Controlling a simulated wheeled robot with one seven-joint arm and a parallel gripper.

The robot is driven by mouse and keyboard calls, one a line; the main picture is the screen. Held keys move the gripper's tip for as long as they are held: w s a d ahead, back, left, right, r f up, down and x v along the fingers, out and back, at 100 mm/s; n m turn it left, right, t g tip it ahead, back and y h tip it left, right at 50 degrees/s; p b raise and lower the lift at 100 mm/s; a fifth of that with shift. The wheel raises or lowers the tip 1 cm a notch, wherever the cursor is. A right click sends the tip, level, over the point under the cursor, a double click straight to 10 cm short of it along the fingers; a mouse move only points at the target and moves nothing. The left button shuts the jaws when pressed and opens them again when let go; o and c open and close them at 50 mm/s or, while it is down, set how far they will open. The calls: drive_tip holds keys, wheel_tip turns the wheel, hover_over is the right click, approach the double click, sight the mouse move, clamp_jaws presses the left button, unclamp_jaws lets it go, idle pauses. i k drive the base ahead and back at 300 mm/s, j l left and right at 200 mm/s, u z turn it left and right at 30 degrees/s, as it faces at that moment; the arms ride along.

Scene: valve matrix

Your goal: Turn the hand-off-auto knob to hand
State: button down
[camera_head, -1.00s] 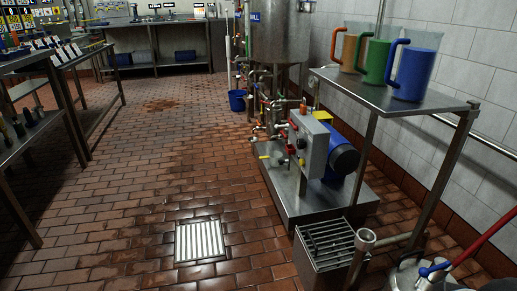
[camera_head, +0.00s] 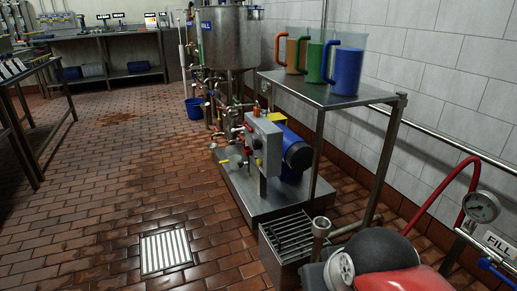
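A grey control box (camera_head: 264,143) stands on the metal skid right of centre, some way off across the floor. Small knobs and buttons show on its left-facing front, including red and yellow ones. They are too small for me to tell which one is the hand-off-auto knob or where it points.
The box's skid (camera_head: 250,200) carries a blue motor (camera_head: 296,154). A drain grate (camera_head: 165,251) lies in open tiled floor at left. A shelf (camera_head: 335,88) holds mugs. A red and black object (camera_head: 385,260) and a gauge (camera_head: 481,207) stand close at right.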

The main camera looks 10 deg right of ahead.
sight(256, 144)
drive_tip(key=i+j+u, duration=0.15)
drive_tip(key=i+u, duration=0.2)
drive_tip(key=i, duration=0.35)
drive_tip(key=i+u, duration=0.3)
drive_tip(key=i, duration=0.4)
